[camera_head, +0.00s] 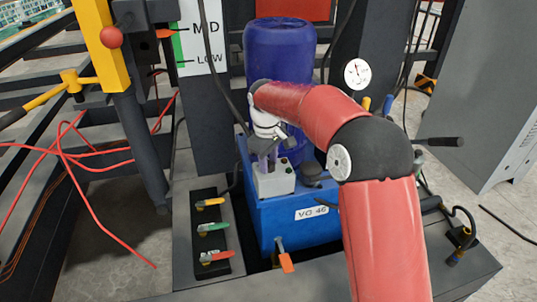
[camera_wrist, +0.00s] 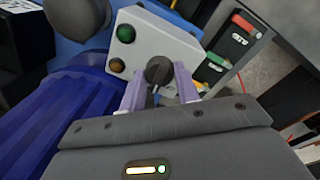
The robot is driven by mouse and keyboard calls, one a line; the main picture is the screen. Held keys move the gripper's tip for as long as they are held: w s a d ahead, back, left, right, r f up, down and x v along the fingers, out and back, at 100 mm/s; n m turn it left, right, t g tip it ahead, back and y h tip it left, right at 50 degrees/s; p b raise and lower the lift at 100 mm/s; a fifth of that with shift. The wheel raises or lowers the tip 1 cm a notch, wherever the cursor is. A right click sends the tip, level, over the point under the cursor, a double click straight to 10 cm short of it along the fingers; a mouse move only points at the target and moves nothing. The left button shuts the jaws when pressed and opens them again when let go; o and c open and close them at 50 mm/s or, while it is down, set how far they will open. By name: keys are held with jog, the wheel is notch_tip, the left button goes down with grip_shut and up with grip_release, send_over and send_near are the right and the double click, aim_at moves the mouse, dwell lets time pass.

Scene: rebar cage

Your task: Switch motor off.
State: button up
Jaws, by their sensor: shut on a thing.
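A pale grey control box (camera_head: 273,182) sits on top of the blue pump unit (camera_head: 290,232). In the wrist view the box (camera_wrist: 175,42) carries a dark rotary switch knob (camera_wrist: 158,69), a green button or lamp (camera_wrist: 125,33) and an amber one (camera_wrist: 118,65). My gripper (camera_head: 267,158) points down at the box. In the wrist view its two lavender fingers (camera_wrist: 158,88) stand on either side of the knob and are shut on it. The finger and gripper hide part of the box top in the head view. I cannot read any switch marking.
A blue motor cylinder (camera_head: 285,70) stands behind the box. A panel with yellow, green and red levers (camera_head: 212,228) lies to its left. An orange-handled valve (camera_head: 285,258) is in front. A pressure gauge (camera_head: 357,73) is behind my arm, and red cables (camera_head: 85,155) lie left.

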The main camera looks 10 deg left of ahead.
aim_at(269, 163)
jog(key=n, duration=0.4)
jog(key=shift+p, duration=0.35)
jog(key=shift+n+y, duration=0.3)
jog(key=shift+n, duration=1.8)
jog(key=o, duration=1)
jog(key=shift+c, duration=0.2)
jog(key=shift+r, duration=0.1)
jog(key=r, duration=0.7)
jog(key=shift+s+d+r, duration=0.1)
jog(key=shift+s+r, duration=0.2)
